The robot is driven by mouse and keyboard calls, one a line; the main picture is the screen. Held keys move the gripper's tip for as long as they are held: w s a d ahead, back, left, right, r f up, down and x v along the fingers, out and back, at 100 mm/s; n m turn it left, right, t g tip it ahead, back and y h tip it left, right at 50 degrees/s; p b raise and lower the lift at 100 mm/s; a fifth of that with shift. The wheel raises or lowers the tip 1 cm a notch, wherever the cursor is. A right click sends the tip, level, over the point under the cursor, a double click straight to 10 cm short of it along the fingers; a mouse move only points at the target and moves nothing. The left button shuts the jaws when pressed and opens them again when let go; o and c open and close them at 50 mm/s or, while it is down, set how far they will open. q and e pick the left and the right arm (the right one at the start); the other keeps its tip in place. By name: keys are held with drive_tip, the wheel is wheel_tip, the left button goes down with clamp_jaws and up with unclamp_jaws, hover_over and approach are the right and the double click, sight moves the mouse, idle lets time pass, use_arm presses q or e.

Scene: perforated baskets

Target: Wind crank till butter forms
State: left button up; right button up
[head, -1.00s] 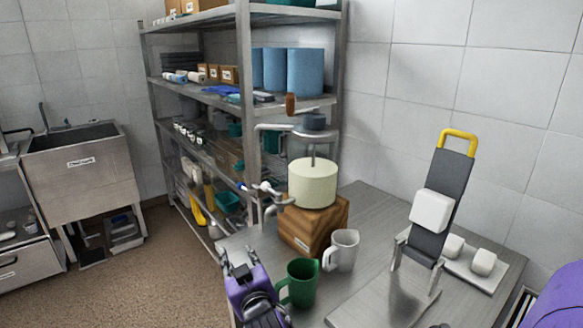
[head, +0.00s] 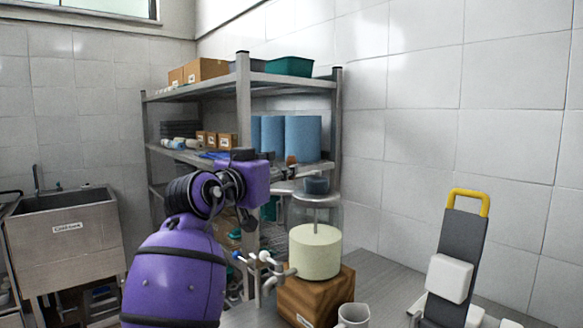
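The churn stands on a wooden block (head: 318,298) on the metal table (head: 385,277). Its cream-coloured contents (head: 315,258) fill the lower part of a clear jar (head: 330,215). A thin rod runs up to a dark round cap (head: 317,185), and the metal crank with its brown knob (head: 291,160) is at the top. My purple arm rises in the left foreground, its wrist just left of the knob. The gripper fingers are not clearly seen, and I cannot tell whether they touch the knob. No other arm shows clearly.
A tap-like fitting with a blue end (head: 238,257) sticks out left of the churn. A grey mug (head: 352,314) is in front. A dark upright board with a yellow handle (head: 469,200) stands right. Metal shelving (head: 243,110) is behind; a sink (head: 65,230) is far left.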

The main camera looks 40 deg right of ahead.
drive_tip(key=p+x, duration=0.1)
drive_tip(key=x, duration=0.5)
drive_tip(key=shift+w+d, duration=0.2)
drive_tip(key=shift+d, duration=0.1)
clamp_jaws()
